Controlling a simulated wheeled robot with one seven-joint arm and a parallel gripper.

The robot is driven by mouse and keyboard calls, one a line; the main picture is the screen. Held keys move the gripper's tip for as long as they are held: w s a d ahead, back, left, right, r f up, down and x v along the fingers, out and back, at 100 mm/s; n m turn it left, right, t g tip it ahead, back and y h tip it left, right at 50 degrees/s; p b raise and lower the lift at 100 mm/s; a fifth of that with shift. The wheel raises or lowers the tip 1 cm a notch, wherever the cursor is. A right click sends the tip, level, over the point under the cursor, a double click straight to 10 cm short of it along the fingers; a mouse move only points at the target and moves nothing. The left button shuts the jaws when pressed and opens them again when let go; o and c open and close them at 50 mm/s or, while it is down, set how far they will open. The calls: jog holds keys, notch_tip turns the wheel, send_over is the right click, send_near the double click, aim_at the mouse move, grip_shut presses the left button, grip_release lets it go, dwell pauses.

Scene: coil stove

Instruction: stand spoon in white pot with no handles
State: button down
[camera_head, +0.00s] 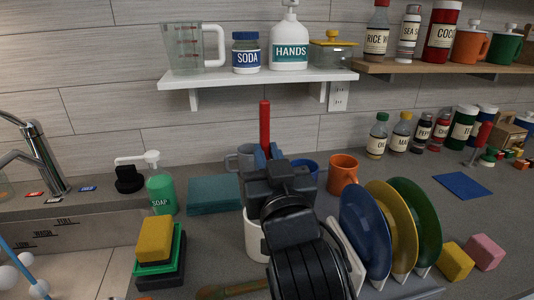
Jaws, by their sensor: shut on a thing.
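My gripper (264,157) is in the middle of the head view, over the back of the white pot. It is shut on an upright red handle (265,124), which I take to be the spoon's. The handle sticks up above the fingers; the spoon's lower end is hidden behind my gripper. The white pot (253,236) stands on the counter, partly covered by my arm, with its left wall showing and no handle visible on that side. I cannot tell whether the spoon's lower end is inside the pot.
Blue, yellow and green plates stand in a rack (345,250) close right of my arm. An orange mug (344,173), a grey mug (233,163) and a blue mug (309,168) stand behind. Stacked sponges (155,240) and a soap bottle (161,193) are left. A shelf (255,87) hangs above.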

notch_tip(320, 180, down, 12)
jog(key=b, duration=1)
jog(key=shift+f+b, duration=0.2)
jog(key=shift+b, duration=0.1)
jog(key=c, duration=1)
grip_release()
